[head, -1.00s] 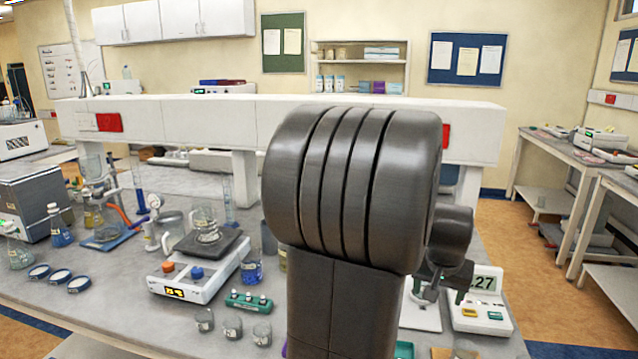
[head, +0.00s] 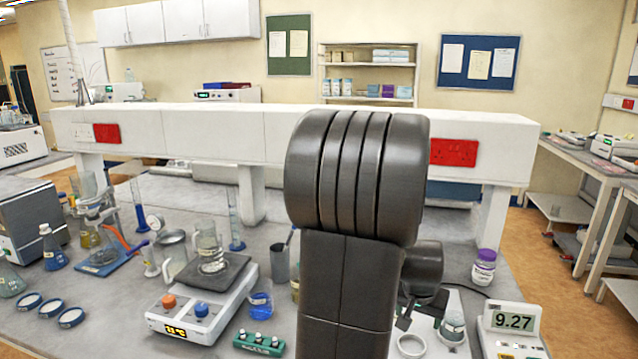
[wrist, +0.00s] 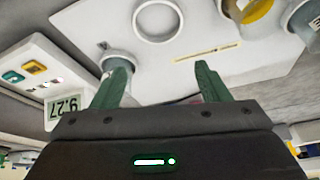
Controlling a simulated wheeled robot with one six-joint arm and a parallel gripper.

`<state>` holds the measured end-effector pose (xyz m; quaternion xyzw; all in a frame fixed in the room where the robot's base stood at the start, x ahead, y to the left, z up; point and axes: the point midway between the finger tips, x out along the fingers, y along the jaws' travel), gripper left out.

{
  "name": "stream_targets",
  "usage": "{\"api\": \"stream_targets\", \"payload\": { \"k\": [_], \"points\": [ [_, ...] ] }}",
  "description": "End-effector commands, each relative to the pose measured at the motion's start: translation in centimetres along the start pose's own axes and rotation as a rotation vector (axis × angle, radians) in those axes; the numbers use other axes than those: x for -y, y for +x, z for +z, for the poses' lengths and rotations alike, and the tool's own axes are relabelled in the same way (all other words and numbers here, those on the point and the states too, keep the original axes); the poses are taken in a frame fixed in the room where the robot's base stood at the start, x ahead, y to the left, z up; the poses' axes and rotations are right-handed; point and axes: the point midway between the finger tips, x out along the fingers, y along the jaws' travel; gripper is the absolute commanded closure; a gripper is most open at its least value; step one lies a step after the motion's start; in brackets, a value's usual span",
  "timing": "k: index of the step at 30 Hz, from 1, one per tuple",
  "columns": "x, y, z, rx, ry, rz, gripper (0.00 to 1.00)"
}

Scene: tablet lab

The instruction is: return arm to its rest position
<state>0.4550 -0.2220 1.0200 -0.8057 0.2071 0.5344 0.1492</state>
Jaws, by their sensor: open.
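My arm (head: 345,290) rises large in the middle of the head view and hides part of the bench. My gripper shows only partly there, low behind the arm, near a white ring (head: 411,345) and a conical flask (head: 453,318). In the wrist view my gripper (wrist: 160,82) has its two green fingers spread wide with nothing between them. The fingers point toward a pale board with the white ring (wrist: 157,19) on it. A glass vessel (wrist: 117,60) shows just beyond the left finger; I cannot tell whether they touch.
A balance (head: 512,325) reading 9.27 stands right of the gripper, and a purple-capped bottle (head: 484,268) behind it. A hotplate (head: 205,295) with a beaker (head: 209,248) stands left of my arm. A white shelf (head: 190,130) with red sockets spans the bench's back.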

Motion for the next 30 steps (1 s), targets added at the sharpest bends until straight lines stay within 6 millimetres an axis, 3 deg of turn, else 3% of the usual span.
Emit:
{"api": "stream_targets", "payload": {
  "k": [6,12,30],
  "points": [
    [-0.1,3.5,1.6,0.005,-0.001,0.000,0.31],
    [-0.1,5.3,2.3,0.004,0.000,-0.001,0.31],
    [0.0,4.5,2.2,0.000,-0.001,-0.002,0.31]
  ]
}}
